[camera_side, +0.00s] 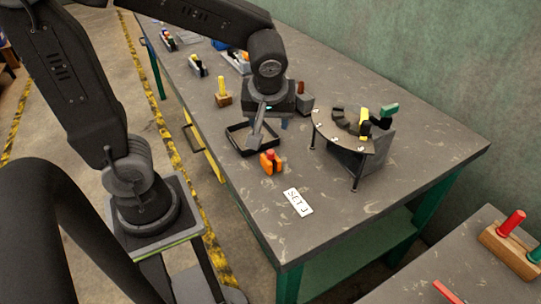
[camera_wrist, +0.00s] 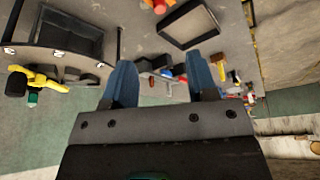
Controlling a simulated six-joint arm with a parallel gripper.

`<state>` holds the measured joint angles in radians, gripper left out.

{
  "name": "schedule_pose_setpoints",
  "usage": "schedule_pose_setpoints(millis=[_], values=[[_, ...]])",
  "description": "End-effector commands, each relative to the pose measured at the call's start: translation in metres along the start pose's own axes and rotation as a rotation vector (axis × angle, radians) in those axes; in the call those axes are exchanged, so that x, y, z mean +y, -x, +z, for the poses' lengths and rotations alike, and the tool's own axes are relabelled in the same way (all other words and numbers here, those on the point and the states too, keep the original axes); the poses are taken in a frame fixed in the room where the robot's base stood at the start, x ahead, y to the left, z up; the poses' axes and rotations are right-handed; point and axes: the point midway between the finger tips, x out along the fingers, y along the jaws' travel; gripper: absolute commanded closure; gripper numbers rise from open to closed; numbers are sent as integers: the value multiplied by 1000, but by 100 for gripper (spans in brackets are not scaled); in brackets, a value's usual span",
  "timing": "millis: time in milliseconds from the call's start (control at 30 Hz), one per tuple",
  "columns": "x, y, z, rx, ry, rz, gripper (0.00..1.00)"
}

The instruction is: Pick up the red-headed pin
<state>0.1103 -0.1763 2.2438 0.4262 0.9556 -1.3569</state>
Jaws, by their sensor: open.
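Several red pieces could be the red-headed pin, and I cannot tell which one it is. A brownish-red pin (camera_side: 300,87) stands on a grey block (camera_side: 306,104) just right of my gripper. An orange block with a reddish top (camera_side: 271,162) sits in front of the black tray. A red pin (camera_side: 512,222) stands in a wooden block on the near-right table. My gripper (camera_side: 270,125) is open above the tray area, with nothing seen held. In the wrist view its blue fingers are apart (camera_wrist: 163,80); a small red thing (camera_wrist: 182,77) shows beyond them.
The black tray (camera_side: 232,135) lies under my gripper. A curved stand (camera_side: 345,145) with yellow, black and green pieces is to the right. The table front around the "SET J" card (camera_side: 298,202) is mostly clear.

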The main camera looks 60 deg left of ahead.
Motion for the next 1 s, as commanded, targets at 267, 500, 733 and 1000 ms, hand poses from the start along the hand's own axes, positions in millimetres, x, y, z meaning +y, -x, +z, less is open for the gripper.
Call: schedule_pose_setpoints(millis=[267,500,733,1000], values=[[3,-27,-2,12,65,-26,47],[2,-73,-2,11,64,-25,47],[2,-92,-3,12,64,-21,47],[0,-127,-2,9,63,-25,47]])
